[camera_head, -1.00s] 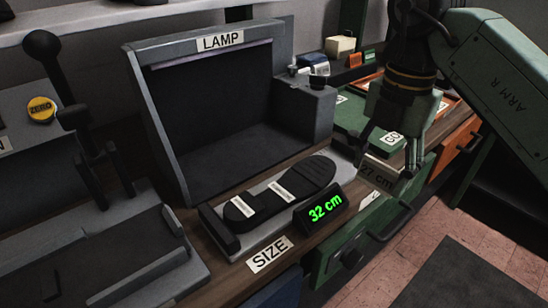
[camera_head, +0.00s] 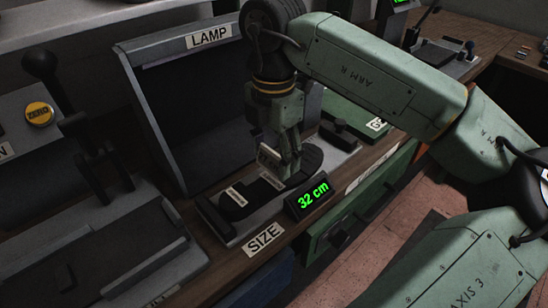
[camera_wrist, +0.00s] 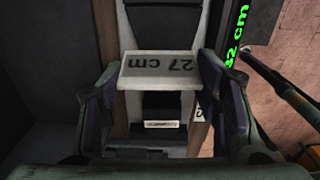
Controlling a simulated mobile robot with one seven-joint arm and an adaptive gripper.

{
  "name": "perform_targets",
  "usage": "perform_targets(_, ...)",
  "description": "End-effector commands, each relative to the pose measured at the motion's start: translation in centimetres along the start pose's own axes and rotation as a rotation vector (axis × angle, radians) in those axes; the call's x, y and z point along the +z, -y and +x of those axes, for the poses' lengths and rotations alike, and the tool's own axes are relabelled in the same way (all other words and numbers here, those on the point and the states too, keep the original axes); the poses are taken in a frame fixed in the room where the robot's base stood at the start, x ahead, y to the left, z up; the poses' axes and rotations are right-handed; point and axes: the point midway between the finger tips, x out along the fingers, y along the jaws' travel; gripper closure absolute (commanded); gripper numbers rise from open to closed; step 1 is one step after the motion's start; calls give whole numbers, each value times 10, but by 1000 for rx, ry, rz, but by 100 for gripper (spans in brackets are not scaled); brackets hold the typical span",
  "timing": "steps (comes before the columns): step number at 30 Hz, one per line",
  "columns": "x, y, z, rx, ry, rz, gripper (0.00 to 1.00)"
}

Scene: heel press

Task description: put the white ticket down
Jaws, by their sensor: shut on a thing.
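The white ticket (camera_wrist: 160,66) reads "27 cm", upside down in the wrist view. It is held between the two fingers of my gripper (camera_wrist: 158,76). In the head view my gripper (camera_head: 284,168) and the ticket (camera_head: 268,156) are over the black shoe sole (camera_head: 311,157) on the size gauge. The ticket looks tilted there. I cannot tell whether it touches the sole. Two white strips (camera_head: 236,197) lie on the sole, the second one (camera_head: 272,181) nearer my gripper.
The size gauge's display (camera_head: 313,196) shows "32 cm" in green. The lamp box (camera_head: 180,110) stands behind the gauge. A lever press (camera_head: 90,150) with a yellow "ZERO" button (camera_head: 39,113) is at left. A green tray (camera_head: 355,118) lies at right. The "SIZE" label (camera_head: 264,239) is in front.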

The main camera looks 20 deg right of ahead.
Motion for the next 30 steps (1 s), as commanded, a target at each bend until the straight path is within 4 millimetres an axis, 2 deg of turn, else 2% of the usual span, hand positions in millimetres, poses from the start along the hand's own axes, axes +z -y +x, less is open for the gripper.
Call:
perform_targets(6,0,1,24,0,-3,-2,56)
perform_targets(17,0,0,30,0,0,-1,56)
perform_targets(18,0,0,30,1,-1,-1,42)
perform_targets(27,0,0,29,1,-1,-1,22)
perform_targets(30,0,0,29,1,-1,-1,22)
